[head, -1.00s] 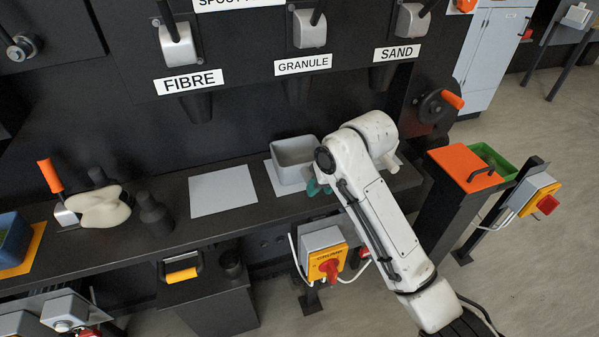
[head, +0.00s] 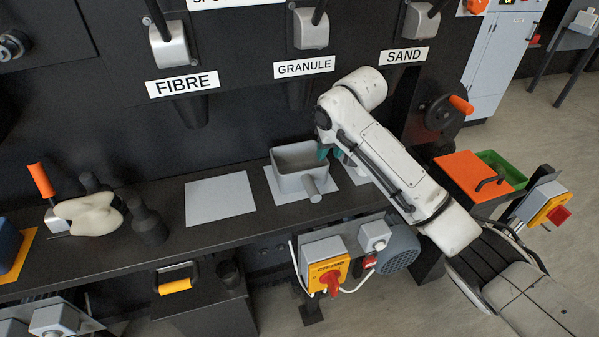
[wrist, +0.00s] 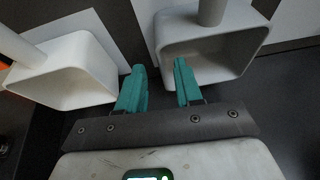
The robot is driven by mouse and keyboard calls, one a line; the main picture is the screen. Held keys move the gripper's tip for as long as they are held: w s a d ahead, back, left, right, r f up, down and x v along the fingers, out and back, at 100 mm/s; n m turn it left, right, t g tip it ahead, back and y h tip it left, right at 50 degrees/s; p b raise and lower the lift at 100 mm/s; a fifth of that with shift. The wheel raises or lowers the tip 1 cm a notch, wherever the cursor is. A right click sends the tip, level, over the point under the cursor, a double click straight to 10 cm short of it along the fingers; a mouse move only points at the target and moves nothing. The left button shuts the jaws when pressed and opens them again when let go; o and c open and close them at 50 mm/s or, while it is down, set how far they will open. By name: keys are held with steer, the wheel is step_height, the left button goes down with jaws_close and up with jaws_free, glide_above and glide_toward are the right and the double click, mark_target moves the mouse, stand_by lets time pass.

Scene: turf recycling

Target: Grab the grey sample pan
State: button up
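The grey sample pan (head: 286,183) stands on a pale sheet on the black bench in the head view, its round handle pointing to the front right. It also shows in the wrist view (wrist: 172,45), at the upper right, with its handle at the top edge. My gripper (wrist: 158,68) is open and empty, its teal fingers apart. The right finger overlaps the grey pan's near-left wall in the picture; I cannot tell whether they touch. In the head view my gripper (head: 323,151) is at the pan's right rear side, partly hidden by my arm.
A whiter pan (wrist: 65,75) stands left of my fingers in the wrist view, close by. An empty pale sheet (head: 220,198) lies left of the grey pan. A beige scoop-like object (head: 85,218) and dark bottles are further left. Chutes hang above.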

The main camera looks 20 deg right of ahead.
steer(key=shift+w+x, duration=0.1)
steer(key=shift+x, duration=1.75)
steer(key=shift+w+x, duration=0.15)
steer(key=shift+x, duration=1.75)
steer(key=shift+d+r, duration=0.1)
steer(key=shift+c, duration=0.4)
jaws_close()
